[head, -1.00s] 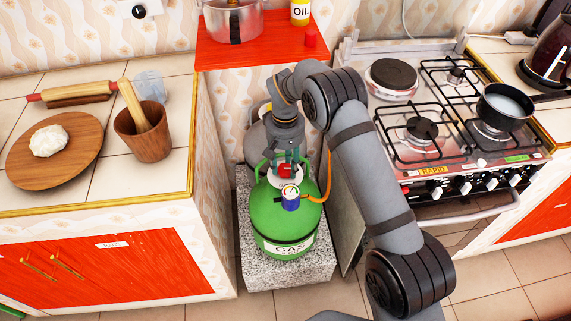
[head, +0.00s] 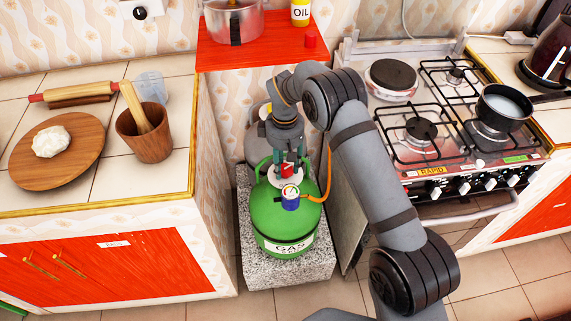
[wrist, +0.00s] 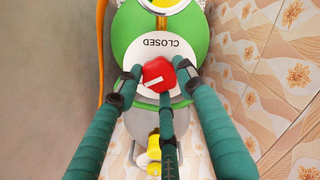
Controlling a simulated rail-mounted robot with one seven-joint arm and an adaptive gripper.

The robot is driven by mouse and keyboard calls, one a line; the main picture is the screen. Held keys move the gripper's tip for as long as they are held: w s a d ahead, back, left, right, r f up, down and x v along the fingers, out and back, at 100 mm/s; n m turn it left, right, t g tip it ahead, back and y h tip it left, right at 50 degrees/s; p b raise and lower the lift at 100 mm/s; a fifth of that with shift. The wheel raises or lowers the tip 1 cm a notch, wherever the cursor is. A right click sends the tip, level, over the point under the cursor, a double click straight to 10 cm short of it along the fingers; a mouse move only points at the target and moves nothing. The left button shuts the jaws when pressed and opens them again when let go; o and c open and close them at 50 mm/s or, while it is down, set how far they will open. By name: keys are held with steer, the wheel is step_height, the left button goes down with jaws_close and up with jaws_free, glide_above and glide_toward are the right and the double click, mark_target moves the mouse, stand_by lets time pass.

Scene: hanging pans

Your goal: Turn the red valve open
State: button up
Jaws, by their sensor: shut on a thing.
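The red valve (head: 287,170) sits on top of the green gas cylinder (head: 284,218), behind a round gauge (head: 290,192). In the wrist view the valve (wrist: 158,72) is a red knob with a short white line. It sits over a white disc (wrist: 155,45) whose word CLOSED reads upside down; the disc's other side is hidden. My gripper (head: 288,160) reaches down from above. In the wrist view its green fingers (wrist: 157,78) close around the knob, one on each side and one below.
An orange hose (head: 328,170) leaves the cylinder's top on the right. The cylinder stands on a speckled stone block (head: 300,275) in a narrow gap between the left counter (head: 180,190) and the stove (head: 460,110). A red shelf (head: 270,50) with a pot is above.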

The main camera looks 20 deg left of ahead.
mark_target(284, 168)
steer(key=shift+w+a+r, duration=0.15)
steer(key=shift+a+r, duration=0.05)
steer(key=shift+a, duration=0.15)
steer(key=o, duration=0.9)
steer(key=shift+f, duration=0.1)
steer(key=shift+o, duration=1.3)
steer(key=shift+d, duration=0.1)
step_height(284, 168, up, 12)
steer(key=shift+f, duration=0.1)
